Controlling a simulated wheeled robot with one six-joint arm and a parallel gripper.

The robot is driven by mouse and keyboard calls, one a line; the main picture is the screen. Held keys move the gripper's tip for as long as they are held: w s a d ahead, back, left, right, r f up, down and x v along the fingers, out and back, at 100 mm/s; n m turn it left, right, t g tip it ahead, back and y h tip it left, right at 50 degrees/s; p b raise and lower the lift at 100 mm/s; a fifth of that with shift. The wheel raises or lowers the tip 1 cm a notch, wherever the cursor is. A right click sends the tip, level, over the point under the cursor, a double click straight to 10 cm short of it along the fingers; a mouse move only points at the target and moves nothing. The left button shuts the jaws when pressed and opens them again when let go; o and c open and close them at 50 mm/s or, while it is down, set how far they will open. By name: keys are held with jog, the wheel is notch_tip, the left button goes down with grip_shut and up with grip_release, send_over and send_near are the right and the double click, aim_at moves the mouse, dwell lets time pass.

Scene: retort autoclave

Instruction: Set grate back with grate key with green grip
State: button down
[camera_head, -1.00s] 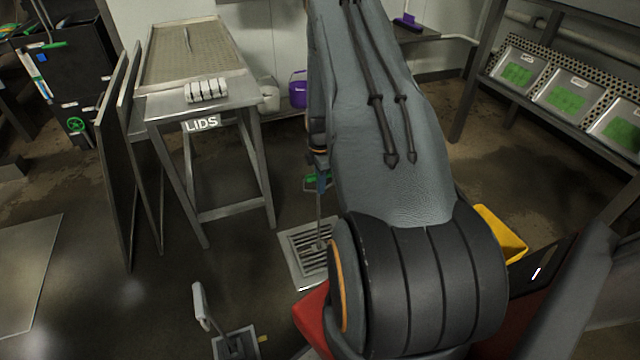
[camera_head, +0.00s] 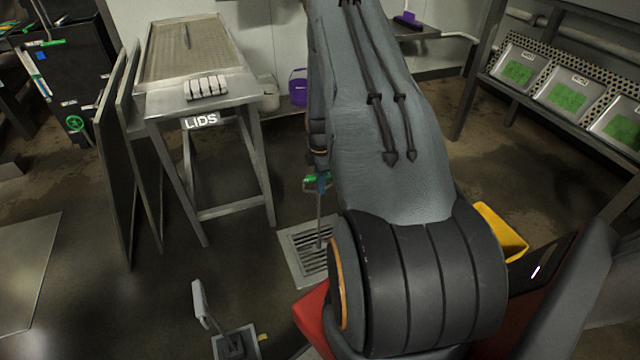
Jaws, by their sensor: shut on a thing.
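The grate (camera_head: 304,256), a slotted square metal drain cover, lies at the floor in the middle of the view, partly hidden by my arm. The grate key with green grip (camera_head: 320,214) stands nearly upright over it, its thin shaft reaching down to the slots. My gripper (camera_head: 318,184) is shut on the key's green grip, above the grate. The fingers are small and partly hidden behind my arm. I cannot tell whether the key's lower end is hooked in the grate, or whether the grate sits flush.
A steel table marked LIDS (camera_head: 200,122) stands at the left, with upright panels (camera_head: 118,165) beside it. A floor pedal (camera_head: 235,343) is at the bottom. A yellow bin (camera_head: 500,232) is at the right. A rack with green-filled trays (camera_head: 563,96) stands at upper right.

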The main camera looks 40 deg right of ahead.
jog(key=shift+w+f, duration=0.1)
jog(key=shift+f, duration=0.3)
dwell(0.3)
jog(key=shift+f+m, duration=0.1)
jog(key=shift+m, duration=1.9)
jog(key=shift+s+m, duration=0.2)
jog(key=shift+m, duration=1)
jog(key=shift+r+p, duration=0.55)
jog(key=shift+r, duration=0.15)
jog(key=shift+r+p, duration=2.25)
jog(key=shift+r, duration=1.2)
jog(key=shift+a, duration=0.1)
